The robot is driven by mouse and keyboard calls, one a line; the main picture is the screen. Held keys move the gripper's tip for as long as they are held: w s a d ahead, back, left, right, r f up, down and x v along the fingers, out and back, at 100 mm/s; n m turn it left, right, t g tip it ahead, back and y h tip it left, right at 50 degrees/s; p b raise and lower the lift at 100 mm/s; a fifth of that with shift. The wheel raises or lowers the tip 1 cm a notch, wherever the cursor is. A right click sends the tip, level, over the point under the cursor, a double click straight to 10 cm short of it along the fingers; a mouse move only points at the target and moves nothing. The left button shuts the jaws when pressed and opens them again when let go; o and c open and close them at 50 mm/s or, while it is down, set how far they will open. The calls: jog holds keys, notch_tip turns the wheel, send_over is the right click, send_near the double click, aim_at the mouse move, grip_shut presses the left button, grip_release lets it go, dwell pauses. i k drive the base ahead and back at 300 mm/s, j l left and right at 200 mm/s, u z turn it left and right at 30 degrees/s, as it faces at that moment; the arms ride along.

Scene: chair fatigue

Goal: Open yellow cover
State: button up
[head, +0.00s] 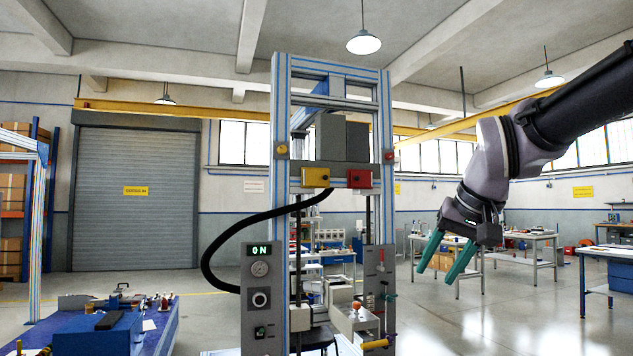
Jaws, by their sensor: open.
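The yellow cover (315,177) is a small box on the left of the grey crossbar of the tall test frame. It looks closed, and what lies behind it is hidden. A red box (359,178) sits on the same bar to its right. My gripper (438,262) has teal fingers spread apart and is empty. It hangs in the air to the right of the frame, lower than the yellow cover and well apart from it, pointing down and to the left.
The blue-edged frame (279,215) stands upright in the middle. A black hose (225,240) loops out on its left. A panel (262,300) shows "ON" at the left post. A blue workbench (130,325) is at lower left. Tables stand behind on the right.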

aim_at(311, 177)
jog(key=i, duration=1.65)
